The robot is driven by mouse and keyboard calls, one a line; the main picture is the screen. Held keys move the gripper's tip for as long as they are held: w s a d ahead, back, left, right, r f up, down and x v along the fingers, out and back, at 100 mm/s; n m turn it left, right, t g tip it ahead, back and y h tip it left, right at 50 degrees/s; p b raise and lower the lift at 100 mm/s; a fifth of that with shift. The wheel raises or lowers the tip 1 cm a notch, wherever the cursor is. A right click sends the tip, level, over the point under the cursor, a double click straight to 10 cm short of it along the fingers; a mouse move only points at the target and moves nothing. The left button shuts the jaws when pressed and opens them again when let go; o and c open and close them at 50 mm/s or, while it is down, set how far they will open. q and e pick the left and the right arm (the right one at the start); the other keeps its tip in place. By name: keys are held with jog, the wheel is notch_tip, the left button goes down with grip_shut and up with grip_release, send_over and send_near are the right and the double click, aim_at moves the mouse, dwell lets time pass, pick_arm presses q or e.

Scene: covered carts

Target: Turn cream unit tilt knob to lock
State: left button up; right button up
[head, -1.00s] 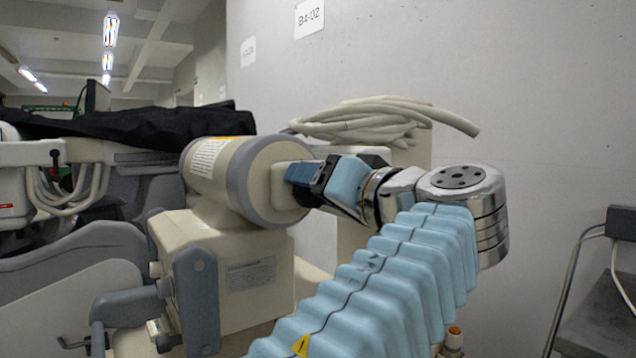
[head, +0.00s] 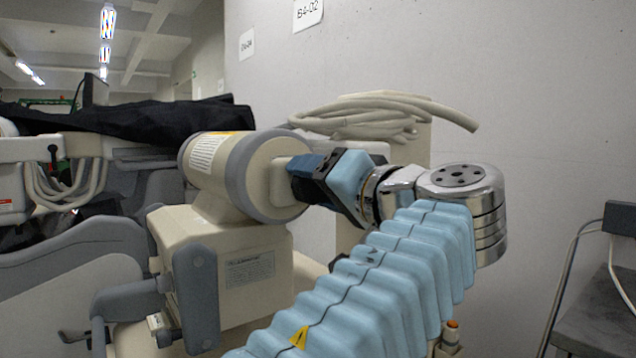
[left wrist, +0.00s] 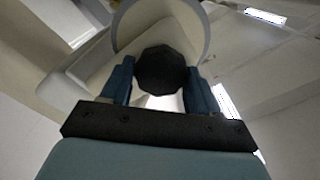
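The cream unit (head: 262,290) stands left of centre in the head view, with a big cream cylinder (head: 215,165) ringed in grey on top. My left gripper (head: 300,168) is at the cylinder's right end, its blue fingers tilted. In the left wrist view the dark, many-sided tilt knob (left wrist: 161,70) sits between the two fingers of my left gripper (left wrist: 160,82). The fingers appear to touch it on both sides, so the gripper looks shut on it. In the head view the knob is hidden behind the gripper. My right gripper is out of view.
Coiled cream hoses (head: 375,115) lie behind the gripper, in front of a grey wall (head: 540,90). A black cover (head: 130,122) lies over equipment at left. A grey handle (head: 196,298) is on the unit's front. A dark grey surface (head: 600,315) is at lower right.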

pick_arm(q)
jog(key=o, duration=0.4)
jog(key=shift+c, duration=0.2)
jog(key=v, duration=1.4)
